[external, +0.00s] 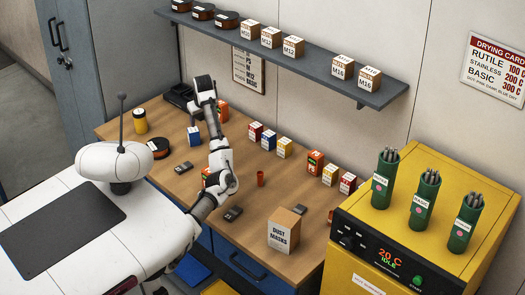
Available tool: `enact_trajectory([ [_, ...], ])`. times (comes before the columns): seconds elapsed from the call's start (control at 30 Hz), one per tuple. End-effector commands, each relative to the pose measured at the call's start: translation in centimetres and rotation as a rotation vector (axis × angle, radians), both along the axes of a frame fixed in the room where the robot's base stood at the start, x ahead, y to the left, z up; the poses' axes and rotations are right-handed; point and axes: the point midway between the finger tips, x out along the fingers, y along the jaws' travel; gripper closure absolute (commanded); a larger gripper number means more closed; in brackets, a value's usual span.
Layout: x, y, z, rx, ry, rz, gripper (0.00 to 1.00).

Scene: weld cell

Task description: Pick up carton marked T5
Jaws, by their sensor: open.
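Several small cartons stand on the wooden bench, and I cannot read T5 on any of them. A blue and white carton (194,137) stands alone left of my arm. A row behind the arm holds a red carton (255,131), a blue carton (268,140) and a yellow carton (285,148). Further right are an orange carton (315,162), another yellow carton (330,175) and another red carton (347,184). Orange cartons beside my arm are partly hidden. My gripper (196,113) is open, small and dark, above the bench's back left, apart from the blue and white carton.
A dust masks box (283,232) stands at the bench's front right, with a small orange-red cup (261,178) behind it. A yellow oven (400,215) bounds the right. A shelf (300,55) with boxes overhangs the back. Bare bench (240,150) lies between the items.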

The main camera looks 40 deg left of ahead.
Motion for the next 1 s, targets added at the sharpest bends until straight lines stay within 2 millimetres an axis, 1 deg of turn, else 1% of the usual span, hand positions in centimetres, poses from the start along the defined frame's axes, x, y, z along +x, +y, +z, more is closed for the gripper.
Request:
enact_trajectory([
  [0.03,-0.5,1.2,-0.3,0.019,0.027,-0.054,0.34],
  [0.1,-0.8,2.2,-0.6,0.039,0.053,-0.124,0.34],
  [0.23,-1.1,3.2,-1.1,0.055,0.077,-0.19,0.34],
  [0.37,-0.8,3.8,-2.7,0.056,0.082,-0.2,0.34],
  [0.5,-0.3,4.8,-5.3,0.055,0.081,-0.198,0.34],
  [0.63,0.1,5.6,-7.3,0.055,0.08,-0.196,0.34],
  [0.73,0.3,5.9,-8.4,0.056,0.08,-0.196,0.34],
  [0.87,0.4,6.3,-9.0,0.056,0.079,-0.195,0.34],
  [1.0,0.8,7.3,-10.1,0.054,0.079,-0.196,0.34],
])
